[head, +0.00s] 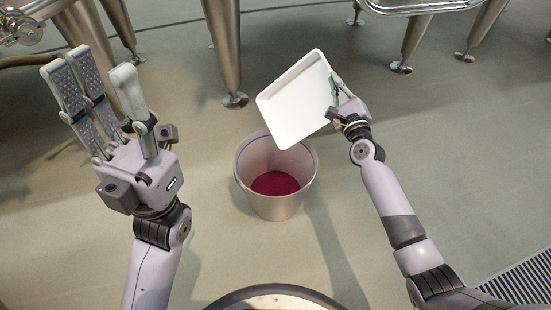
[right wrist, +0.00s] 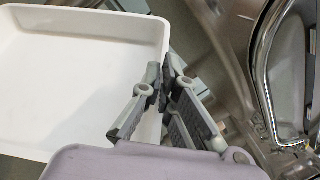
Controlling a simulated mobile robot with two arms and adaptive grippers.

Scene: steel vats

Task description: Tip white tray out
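The white tray (head: 296,103) is a shallow, rimmed rectangle held tilted in the air, its lower corner over the far side of the bucket in the head view. Its inside looks bare in the right wrist view (right wrist: 75,85). My right gripper (head: 337,88) is shut on the tray's right rim; its fingers pinch that rim in the right wrist view (right wrist: 163,85). The bucket (head: 245,172) stands upright on the floor with dark red material at its bottom. My left gripper (head: 98,70) is open and empty, to the left of the bucket.
Steel vat legs (head: 225,50) stand on the floor behind the tray, with more at the upper right (head: 415,40). A floor grate (head: 522,280) lies at the lower right. The floor around the bucket is clear.

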